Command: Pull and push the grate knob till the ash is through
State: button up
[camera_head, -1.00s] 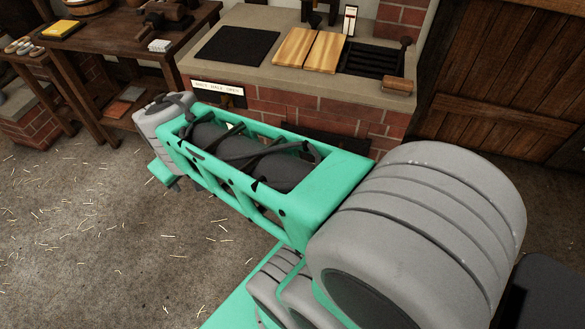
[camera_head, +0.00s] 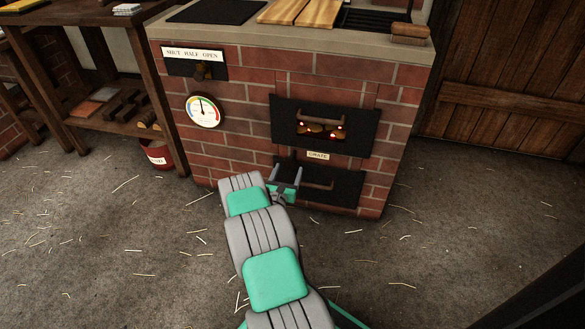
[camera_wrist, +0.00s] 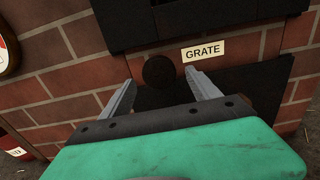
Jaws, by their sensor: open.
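The grate knob (camera_wrist: 158,71) is a dark round knob on the brick stove front, just left of the white GRATE label (camera_wrist: 204,52). My gripper (camera_wrist: 160,80) is open in the wrist view, its two grey fingers either side of the knob's lower part in the picture; I cannot tell whether they touch it. In the head view my gripper (camera_head: 286,172) is low at the stove front, left of and below the label (camera_head: 318,155), and the knob is hard to make out there. Embers glow behind the slot of the dark fire door (camera_head: 350,139). I see no ash.
A lower dark door (camera_head: 345,188) with a bar handle lies right of my gripper. A dial gauge (camera_head: 204,111) and a SHUT HALF OPEN plate (camera_head: 192,54) are at left. A red bucket (camera_head: 157,155) stands by the bench. The straw-strewn floor (camera_head: 120,240) is clear.

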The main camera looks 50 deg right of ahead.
aim_at(293, 157)
jog(key=b+x, duration=0.2)
jog(key=x, duration=0.5)
jog(key=shift+w+d+r, duration=0.15)
jog(key=shift+d, duration=0.05)
jog(key=shift+c, duration=0.3)
grip_shut()
dwell(0.3)
